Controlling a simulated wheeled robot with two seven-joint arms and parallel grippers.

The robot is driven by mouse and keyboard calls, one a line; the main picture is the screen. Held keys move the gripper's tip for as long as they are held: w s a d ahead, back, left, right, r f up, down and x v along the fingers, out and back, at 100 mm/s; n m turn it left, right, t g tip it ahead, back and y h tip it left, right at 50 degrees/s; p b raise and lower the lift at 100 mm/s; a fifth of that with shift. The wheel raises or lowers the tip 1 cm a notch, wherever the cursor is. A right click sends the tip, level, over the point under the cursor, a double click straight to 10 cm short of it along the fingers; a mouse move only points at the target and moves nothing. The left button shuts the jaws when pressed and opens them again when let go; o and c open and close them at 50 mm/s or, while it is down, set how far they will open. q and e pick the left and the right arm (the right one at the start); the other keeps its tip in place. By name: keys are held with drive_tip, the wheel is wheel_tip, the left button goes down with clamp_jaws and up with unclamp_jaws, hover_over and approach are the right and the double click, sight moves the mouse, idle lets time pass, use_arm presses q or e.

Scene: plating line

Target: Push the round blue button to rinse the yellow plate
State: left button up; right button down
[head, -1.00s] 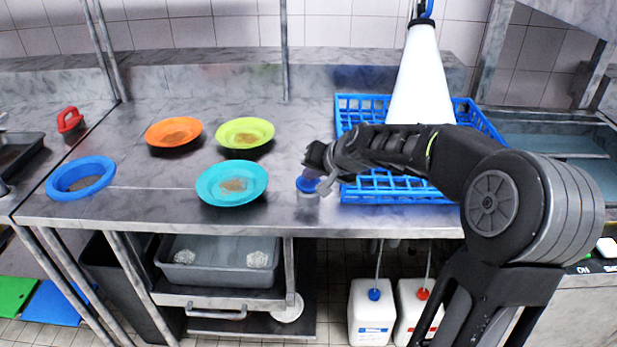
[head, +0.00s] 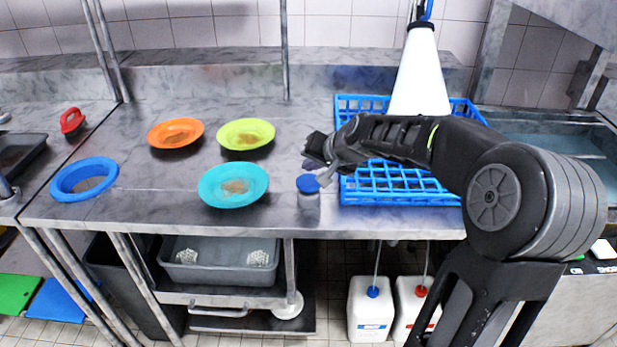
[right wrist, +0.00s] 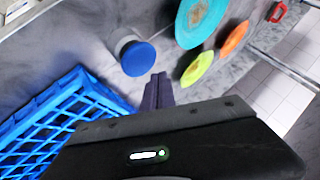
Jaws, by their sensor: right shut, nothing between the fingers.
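The round blue button (head: 308,183) tops a short grey post near the front edge of the steel counter. It also shows in the right wrist view (right wrist: 138,58). The yellow-green plate (head: 257,128) lies on the counter left of the button, with a brown stain in its middle; it also shows in the right wrist view (right wrist: 203,62). My right gripper (head: 311,157) is shut and empty, just behind and above the button in the head view. Its fingers (right wrist: 160,82) point down beside the button, apparently apart from it. My left gripper is not in view.
A blue rack (head: 405,194) stands right of the button, with a white cone (head: 419,75) hanging over it. An orange plate (head: 196,131), a turquoise plate (head: 208,187) and a blue ring (head: 62,184) lie to the left. A sink (head: 570,150) is at the right.

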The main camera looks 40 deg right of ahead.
sight(311, 183)
drive_tip(key=shift+r+p, duration=1.15)
drive_tip(key=shift+r, duration=0.7)
